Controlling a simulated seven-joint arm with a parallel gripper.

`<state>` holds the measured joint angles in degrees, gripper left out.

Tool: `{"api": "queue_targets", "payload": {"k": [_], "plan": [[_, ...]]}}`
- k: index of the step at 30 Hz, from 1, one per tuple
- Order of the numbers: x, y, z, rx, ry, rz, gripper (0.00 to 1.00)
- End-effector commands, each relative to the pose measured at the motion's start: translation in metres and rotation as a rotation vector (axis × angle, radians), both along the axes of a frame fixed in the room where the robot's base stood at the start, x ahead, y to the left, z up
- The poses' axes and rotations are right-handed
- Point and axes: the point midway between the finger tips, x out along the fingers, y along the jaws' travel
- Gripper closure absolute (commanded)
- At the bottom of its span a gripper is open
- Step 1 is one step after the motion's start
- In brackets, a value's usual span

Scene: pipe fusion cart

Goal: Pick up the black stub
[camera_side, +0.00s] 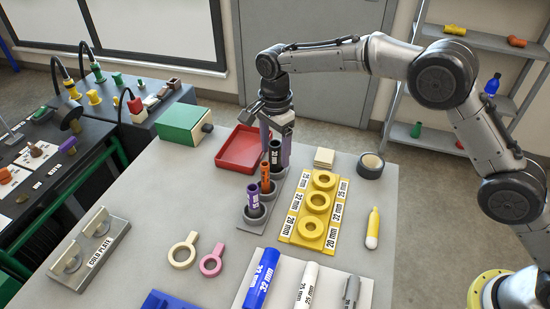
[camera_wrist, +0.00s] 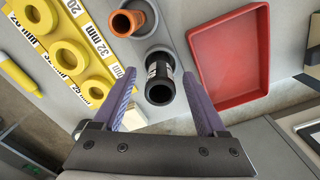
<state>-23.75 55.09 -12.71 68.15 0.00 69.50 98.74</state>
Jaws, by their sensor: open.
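The black stub (camera_side: 275,153) stands upright in the far socket of a grey holder (camera_side: 254,217) in the side view. In the wrist view the black stub (camera_wrist: 159,86) shows its open hollow end and a white label. My gripper (camera_wrist: 161,92) is open, with one purple finger on each side of the stub and gaps between. In the side view my gripper (camera_side: 277,145) points down around the stub and partly hides it. An orange stub (camera_side: 266,180) and a purple stub (camera_side: 254,201) stand in the same holder, nearer the camera.
A red tray (camera_side: 242,148) lies close to the left of the holder. A yellow ring rack (camera_side: 315,210) stands on its right. The table's front left area is partly clear.

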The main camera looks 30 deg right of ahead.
Motion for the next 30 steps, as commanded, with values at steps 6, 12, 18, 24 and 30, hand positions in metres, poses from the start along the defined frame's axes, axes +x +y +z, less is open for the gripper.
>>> {"api": "queue_targets", "payload": {"k": [6,12,18,24,30], "plan": [[0.000,0.000,-0.022,0.001,-0.001,0.000,0.26],[0.000,0.000,-0.024,0.001,-0.001,0.001,0.26],[0.000,0.000,-0.024,0.001,-0.001,0.000,0.53],[0.000,0.000,-0.023,0.001,-0.001,0.000,0.89],[0.000,0.000,-0.023,0.001,-0.001,0.000,1.00]]}}
